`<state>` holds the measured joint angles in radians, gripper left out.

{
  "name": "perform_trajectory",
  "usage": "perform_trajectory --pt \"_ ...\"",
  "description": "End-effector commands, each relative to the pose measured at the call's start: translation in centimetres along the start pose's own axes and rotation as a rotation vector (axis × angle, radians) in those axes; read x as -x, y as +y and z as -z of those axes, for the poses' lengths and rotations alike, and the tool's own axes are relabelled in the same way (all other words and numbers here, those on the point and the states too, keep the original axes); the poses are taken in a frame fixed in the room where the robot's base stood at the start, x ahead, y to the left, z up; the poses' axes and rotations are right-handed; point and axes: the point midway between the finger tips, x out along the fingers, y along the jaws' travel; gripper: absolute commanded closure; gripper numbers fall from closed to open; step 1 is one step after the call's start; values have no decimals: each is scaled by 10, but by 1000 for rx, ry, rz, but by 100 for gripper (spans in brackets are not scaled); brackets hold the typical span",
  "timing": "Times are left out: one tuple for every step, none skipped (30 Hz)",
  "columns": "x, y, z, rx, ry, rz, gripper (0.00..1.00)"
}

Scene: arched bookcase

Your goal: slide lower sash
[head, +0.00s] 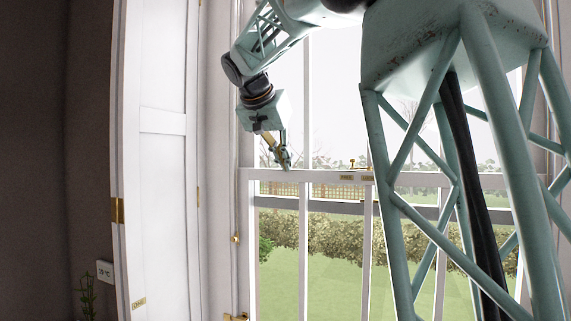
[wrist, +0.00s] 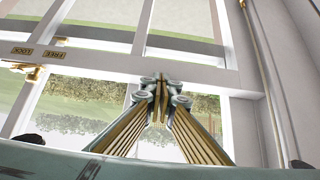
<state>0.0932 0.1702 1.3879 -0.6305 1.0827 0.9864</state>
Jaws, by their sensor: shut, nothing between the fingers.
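The lower sash is a white frame with upright glazing bars, and its top rail (head: 325,176) crosses the head view at mid-height. The rail also runs across the wrist view (wrist: 110,62). My gripper (head: 286,164) is shut and empty, at the left part of this rail. In the wrist view its fingertips (wrist: 160,84) are together, overlapping the rail. I cannot tell whether they touch it. A brass catch (head: 353,163) sits on the rail to the right, above small brass plates (head: 346,178). The sash's bottom edge is not clearly visible.
A white panelled shutter (head: 163,170) with brass hinges stands left of the window. A cord with a brass fitting (head: 236,239) runs down the left jamb. A small white thermostat (head: 105,271) and a plant (head: 88,298) are at lower left. My own teal lattice structure covers the right side.

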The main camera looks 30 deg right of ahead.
Motion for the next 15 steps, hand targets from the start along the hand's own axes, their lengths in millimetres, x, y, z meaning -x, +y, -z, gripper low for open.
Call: perform_trajectory --pt "-1 0 0 0 0 0 100" --pt "-1 0 0 0 0 0 100" --pt "-1 0 0 0 0 0 100" --pt "0 0 0 0 0 0 100" --pt "0 0 1 0 0 0 100" --pt "1 0 1 0 0 0 100" --pt "1 0 2 0 0 0 100" --pt "2 0 3 0 0 0 100" --pt "3 0 4 0 0 0 100" --pt "4 0 5 0 1 0 100" --pt "5 0 6 0 1 0 100" --pt "7 0 7 0 1 0 100" --pt "8 0 9 0 1 0 100" --pt "10 0 10 0 1 1 100" --pt "12 0 12 0 1 1 100"
